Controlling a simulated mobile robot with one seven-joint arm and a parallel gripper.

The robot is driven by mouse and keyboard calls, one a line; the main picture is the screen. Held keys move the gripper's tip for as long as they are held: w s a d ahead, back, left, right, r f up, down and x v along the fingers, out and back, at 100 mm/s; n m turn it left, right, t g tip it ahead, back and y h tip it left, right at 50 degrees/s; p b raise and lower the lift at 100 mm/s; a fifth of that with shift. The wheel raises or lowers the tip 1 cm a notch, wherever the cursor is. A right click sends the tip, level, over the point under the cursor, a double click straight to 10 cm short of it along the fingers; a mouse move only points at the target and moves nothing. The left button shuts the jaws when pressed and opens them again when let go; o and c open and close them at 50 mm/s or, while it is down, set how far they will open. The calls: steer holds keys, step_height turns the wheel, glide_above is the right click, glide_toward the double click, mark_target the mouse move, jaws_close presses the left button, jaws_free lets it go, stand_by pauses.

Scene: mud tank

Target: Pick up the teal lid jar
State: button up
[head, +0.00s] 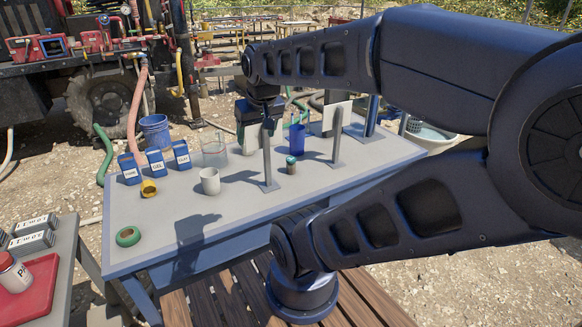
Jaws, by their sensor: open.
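The teal lid jar (291,167) is a small, dark brownish jar with a teal lid. It stands upright on the grey table, right of the left metal post (267,162). My gripper (256,132) hangs above the table, up and left of the jar and apart from it. It is open, with nothing seen in it; its fingertips are hard to make out against the pale plate and post. The jar is in plain sight.
Another post (338,148) stands right of the jar, and a blue cup (297,139) behind it. The table's front (235,222) is clear.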

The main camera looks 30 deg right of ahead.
steer(key=w+d+f+h, duration=0.35)
steer(key=w+d, duration=0.25)
steer(key=w, duration=0.4)
steer(key=t+y, duration=0.1)
steer(key=y, duration=0.3)
glide_toward(293, 161)
step_height(293, 161, down, 2)
steer(key=w, duration=0.2)
steer(key=shift+h, duration=0.25)
steer(key=shift+x, duration=5.55)
steer(key=shift+s+a+f, duration=0.1)
steer(key=shift+s, duration=0.05)
steer(key=c, duration=1.1)
